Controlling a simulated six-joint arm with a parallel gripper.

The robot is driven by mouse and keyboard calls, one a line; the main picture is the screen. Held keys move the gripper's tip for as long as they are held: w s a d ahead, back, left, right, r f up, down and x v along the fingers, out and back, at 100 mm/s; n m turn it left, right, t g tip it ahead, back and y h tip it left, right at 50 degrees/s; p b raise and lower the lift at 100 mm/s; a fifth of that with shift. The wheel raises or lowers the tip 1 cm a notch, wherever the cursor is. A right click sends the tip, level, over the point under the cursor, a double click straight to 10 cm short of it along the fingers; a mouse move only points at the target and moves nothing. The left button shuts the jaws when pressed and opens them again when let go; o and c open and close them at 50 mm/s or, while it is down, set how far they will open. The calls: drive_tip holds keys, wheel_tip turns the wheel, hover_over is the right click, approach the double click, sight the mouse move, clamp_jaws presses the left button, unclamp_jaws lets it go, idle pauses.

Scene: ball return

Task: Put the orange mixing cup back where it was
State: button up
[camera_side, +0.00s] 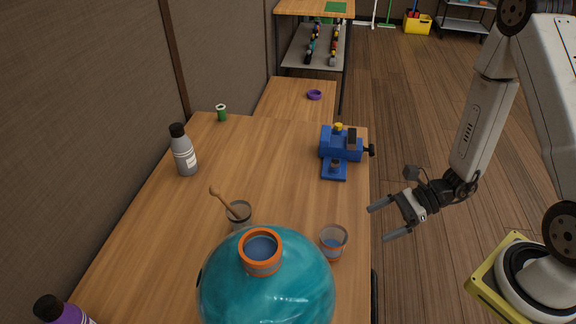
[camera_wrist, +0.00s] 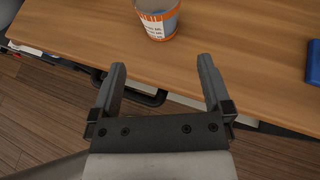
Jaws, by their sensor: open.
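The orange mixing cup (camera_side: 333,242) is clear with orange markings and blue contents. It stands upright on the table near the right edge, beside the teal ball (camera_side: 265,295). In the wrist view the cup (camera_wrist: 158,18) is at the top, cut off by the frame. My gripper (camera_side: 380,222) is open and empty, just off the table's right edge, fingers toward the cup and apart from it. In the wrist view my gripper (camera_wrist: 161,65) has nothing between its fingers.
Another cup (camera_side: 239,213) with a wooden stick stands behind the ball. A blue clamp-like device (camera_side: 341,146) sits farther back near the right edge. A grey bottle (camera_side: 183,152) and purple bottle (camera_side: 62,311) stand at left. The table middle (camera_side: 260,155) is clear.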

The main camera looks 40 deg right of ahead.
drive_tip(key=shift+s+d+r, duration=0.15)
drive_tip(key=shift+d, duration=0.15)
drive_tip(key=shift+a, duration=0.1)
idle(0.4)
drive_tip(key=s+r+n+g+h, duration=0.3)
drive_tip(key=s+n+g+h, duration=0.15)
drive_tip(key=n+g, duration=0.4)
drive_tip(key=w+d+r+n+t+h, duration=0.3)
drive_tip(key=w+r+n+t+h, duration=0.2)
drive_tip(key=n, duration=0.9)
drive_tip(key=shift+w+d+r+t+h, duration=0.2)
drive_tip(key=shift+w+r+t+h, duration=0.3)
drive_tip(key=shift+r+h, duration=0.55)
drive_tip(key=shift+s+f, duration=0.1)
drive_tip(key=shift+f, duration=0.05)
